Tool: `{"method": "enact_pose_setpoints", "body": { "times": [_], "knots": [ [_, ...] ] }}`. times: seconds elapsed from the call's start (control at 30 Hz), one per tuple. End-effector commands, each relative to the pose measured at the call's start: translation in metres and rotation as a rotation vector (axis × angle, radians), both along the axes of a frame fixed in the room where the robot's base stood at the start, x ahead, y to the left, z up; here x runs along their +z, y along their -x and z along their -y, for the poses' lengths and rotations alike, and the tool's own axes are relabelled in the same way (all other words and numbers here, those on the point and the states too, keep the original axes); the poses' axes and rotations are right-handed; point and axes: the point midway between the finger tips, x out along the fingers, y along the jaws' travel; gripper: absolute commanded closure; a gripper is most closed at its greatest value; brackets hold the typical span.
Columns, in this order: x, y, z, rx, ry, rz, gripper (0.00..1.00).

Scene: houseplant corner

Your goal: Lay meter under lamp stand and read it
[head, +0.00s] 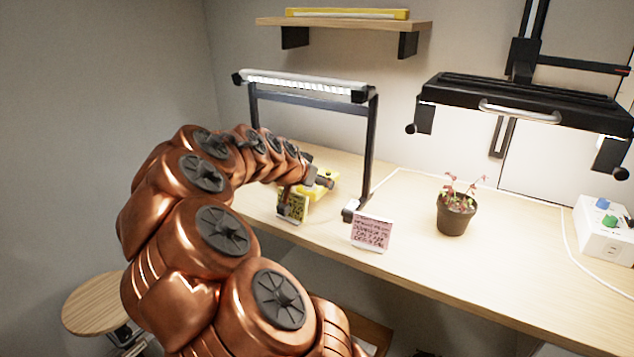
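The lamp stand (370,140) is a dark frame on the desk with a lit white bar lamp (305,86) across its top. A yellow object that looks like the meter (322,187) is on or just above the desk beneath the bar, partly hidden by my gripper. My gripper (308,187) is at the end of my copper arm, under the lamp stand and right at the yellow object. My arm hides part of it, so I cannot tell whether its fingers are closed on the meter. No reading is legible.
A yellow card (292,207) and a pink card (371,232) stand at the desk's front edge. A potted plant (455,213) stands right, beneath a black lamp (520,98). A white control box (605,230) is at far right. A round stool (95,303) is lower left.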

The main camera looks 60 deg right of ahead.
Motion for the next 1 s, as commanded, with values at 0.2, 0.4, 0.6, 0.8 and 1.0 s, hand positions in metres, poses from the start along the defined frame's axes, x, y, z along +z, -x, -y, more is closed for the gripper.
{"method": "enact_pose_setpoints", "body": {
  "times": [0.2, 0.4, 0.6, 0.8, 1.0],
  "knots": [
    [-0.001, 0.000, 0.000, 0.000, 0.001, 0.000, 0.83],
    [-0.006, 0.000, 0.000, 0.001, 0.000, -0.001, 0.83],
    [-0.011, 0.000, 0.000, 0.000, 0.000, -0.001, 0.83],
    [-0.014, 0.000, 0.000, 0.000, 0.000, -0.001, 0.83],
    [-0.014, 0.000, 0.000, -0.001, 0.000, -0.001, 0.21]
  ]
}}
